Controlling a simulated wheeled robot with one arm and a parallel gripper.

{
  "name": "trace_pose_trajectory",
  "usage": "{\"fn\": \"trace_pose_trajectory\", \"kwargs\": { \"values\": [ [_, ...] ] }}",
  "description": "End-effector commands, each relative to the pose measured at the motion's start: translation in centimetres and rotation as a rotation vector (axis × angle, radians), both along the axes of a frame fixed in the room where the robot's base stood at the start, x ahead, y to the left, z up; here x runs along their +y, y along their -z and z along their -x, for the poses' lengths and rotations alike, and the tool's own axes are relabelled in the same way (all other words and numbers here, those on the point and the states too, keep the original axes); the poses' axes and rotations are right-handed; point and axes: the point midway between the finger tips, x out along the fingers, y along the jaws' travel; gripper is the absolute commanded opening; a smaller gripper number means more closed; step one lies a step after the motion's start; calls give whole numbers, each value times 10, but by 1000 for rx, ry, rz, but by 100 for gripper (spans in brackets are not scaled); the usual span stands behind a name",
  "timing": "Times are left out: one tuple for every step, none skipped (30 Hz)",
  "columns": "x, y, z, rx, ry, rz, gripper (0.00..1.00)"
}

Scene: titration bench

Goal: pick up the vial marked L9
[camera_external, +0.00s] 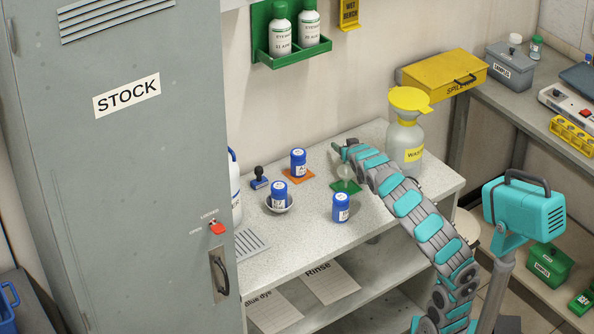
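Three small blue vials with white labels stand on the bench (290,250). My gripper (339,149) is over the back of the bench, right of the vial on the orange mat and apart from all three. Its fingers are too small to tell open from shut.
A green mat (335,187) with a small clear object lies below my gripper. A waste bottle with a yellow funnel (410,100) stands right of my arm. A black-handled stamp (259,172) and a white bottle (236,205) are at left, beside the STOCK cabinet (130,200).

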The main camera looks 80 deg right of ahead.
Motion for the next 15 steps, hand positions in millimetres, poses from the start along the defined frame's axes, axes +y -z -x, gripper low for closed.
{"fn": "trace_pose_trajectory", "kwargs": {
  "values": [
    [0, 0, 0, 0, 0, 0, 52],
    [0, 0, 0, 0, 0, 0, 48],
    [0, 0, 0, 0, 0, 0, 44],
    [0, 0, 0, 0, 0, 0, 40],
    [0, 0, 0, 0, 0, 0, 37],
    [0, 0, 0, 0, 0, 0, 32],
    [0, 0, 0, 0, 0, 0, 29],
    [0, 0, 0, 0, 0, 0, 26],
    [0, 0, 0, 0, 0, -1, 21],
    [0, 0, 0, 0, 0, -1, 18],
    [0, 0, 0, 0, 0, -1, 14],
    [0, 0, 0, 0, 0, -1, 10],
    [0, 0, 0, 0, 0, -1, 6],
    [0, 0, 0, 0, 0, -1, 3],
    [0, 0, 0, 0, 0, -1, 0]
  ]
}}
